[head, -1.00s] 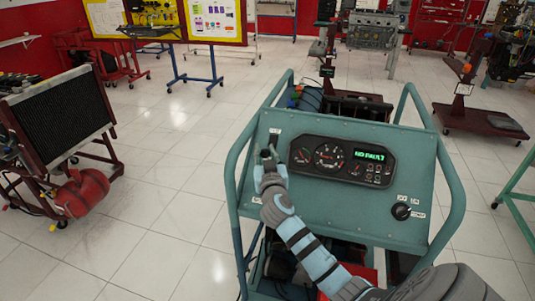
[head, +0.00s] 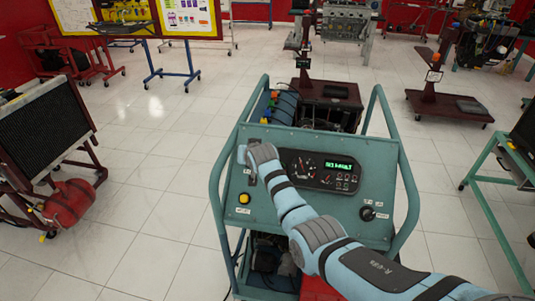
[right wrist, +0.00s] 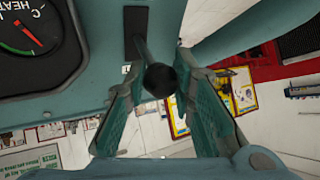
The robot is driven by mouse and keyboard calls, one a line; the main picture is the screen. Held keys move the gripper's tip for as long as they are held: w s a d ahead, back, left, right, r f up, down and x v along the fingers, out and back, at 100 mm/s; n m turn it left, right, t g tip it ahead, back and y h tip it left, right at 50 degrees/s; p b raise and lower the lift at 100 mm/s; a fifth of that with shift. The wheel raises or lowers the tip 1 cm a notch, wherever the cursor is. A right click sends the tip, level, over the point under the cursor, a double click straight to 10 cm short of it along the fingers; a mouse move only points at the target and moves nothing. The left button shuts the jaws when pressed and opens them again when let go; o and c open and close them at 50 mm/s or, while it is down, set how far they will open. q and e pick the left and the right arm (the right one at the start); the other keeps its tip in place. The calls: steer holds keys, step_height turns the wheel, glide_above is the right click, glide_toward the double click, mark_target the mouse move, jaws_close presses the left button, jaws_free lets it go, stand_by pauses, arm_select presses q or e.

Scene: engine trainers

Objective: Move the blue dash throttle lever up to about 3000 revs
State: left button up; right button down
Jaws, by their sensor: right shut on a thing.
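The teal dash panel (head: 300,205) stands ahead in the head view. My right gripper (head: 250,155) is at its upper left, over the lever slot, and hides the lever there. In the right wrist view, the lever's round dark knob (right wrist: 160,79) sits between the two fingers of my right gripper (right wrist: 160,90), which is shut on it. The knob looks black, not blue. A dark slot (right wrist: 134,35) shows beside the lever stem. The gauge cluster (head: 318,172) has small dials, too small to read, and a green lit display (head: 338,166). My left gripper is not in view.
A yellow button (head: 244,198) is below the lever area and a black rotary switch (head: 367,213) is at the panel's lower right. Teal tube rails (head: 404,165) frame the panel. A radiator stand (head: 45,130) is at left. Open tiled floor lies between.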

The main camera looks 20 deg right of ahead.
steer(key=shift+w+d+r+g+y, duration=0.1)
steer(key=shift+w+r+g+y, duration=0.2)
steer(key=shift+r+g, duration=0.1)
steer(key=c, duration=1.5)
jaws_free()
steer(key=shift+w+f, duration=0.1)
steer(key=shift+o, duration=0.8)
steer(key=shift+w+f, duration=0.15)
steer(key=shift+f, duration=0.05)
steer(key=v, duration=1.2)
